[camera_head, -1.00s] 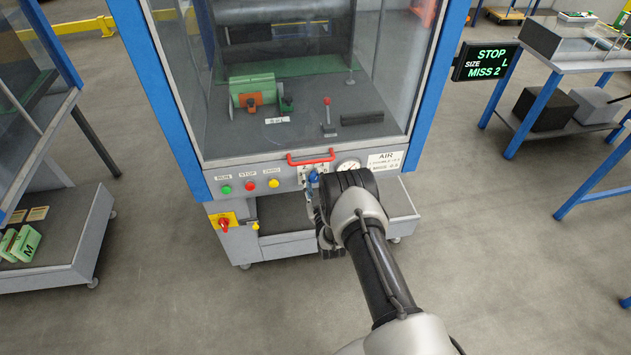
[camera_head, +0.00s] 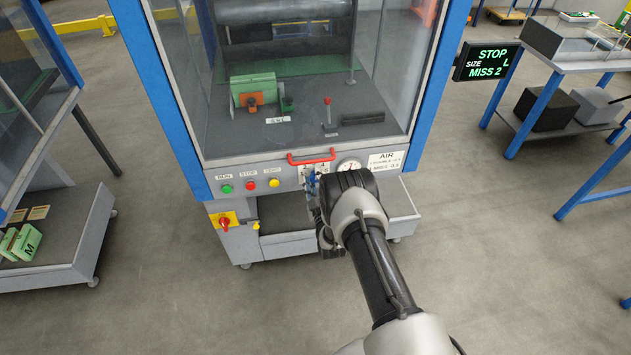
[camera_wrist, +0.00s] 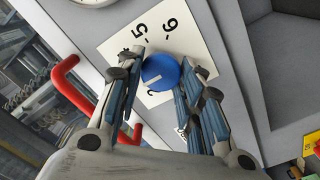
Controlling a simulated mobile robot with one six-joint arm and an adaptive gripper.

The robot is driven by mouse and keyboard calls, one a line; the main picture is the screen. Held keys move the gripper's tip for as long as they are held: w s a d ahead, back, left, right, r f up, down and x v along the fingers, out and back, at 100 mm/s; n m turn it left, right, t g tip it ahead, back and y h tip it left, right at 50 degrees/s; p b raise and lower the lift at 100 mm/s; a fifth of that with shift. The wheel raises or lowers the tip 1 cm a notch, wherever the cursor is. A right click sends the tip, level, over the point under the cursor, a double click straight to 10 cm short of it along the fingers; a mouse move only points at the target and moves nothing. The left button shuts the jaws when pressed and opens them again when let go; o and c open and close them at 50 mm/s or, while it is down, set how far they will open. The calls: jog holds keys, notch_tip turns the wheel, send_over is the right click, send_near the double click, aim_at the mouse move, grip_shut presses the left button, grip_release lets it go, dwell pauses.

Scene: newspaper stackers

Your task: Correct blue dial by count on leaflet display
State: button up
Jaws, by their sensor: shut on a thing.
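The blue dial (camera_wrist: 160,73) is round with a short white mark on its face. It sits on a white scale plate (camera_wrist: 180,28) on the machine's front panel, where the digits 5 and 6 are legible. My gripper (camera_wrist: 163,66) has one finger on each side of the dial and is shut on it. In the head view the dial (camera_head: 312,179) is small and partly hidden by my gripper. Beside the dial, an AIR label (camera_head: 386,161) carries small lines about double and miss, not fully legible.
A red handle (camera_head: 311,156) is just above the dial and lies close to my gripper in the wrist view (camera_wrist: 75,88). A pressure gauge (camera_head: 348,166) is to the right. Green, red and yellow buttons (camera_head: 250,186) are to the left. A tray (camera_head: 285,241) juts out below.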

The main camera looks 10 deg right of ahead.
jog(key=o, duration=1)
jog(key=shift+o, duration=0.2)
jog(key=s, duration=1.2)
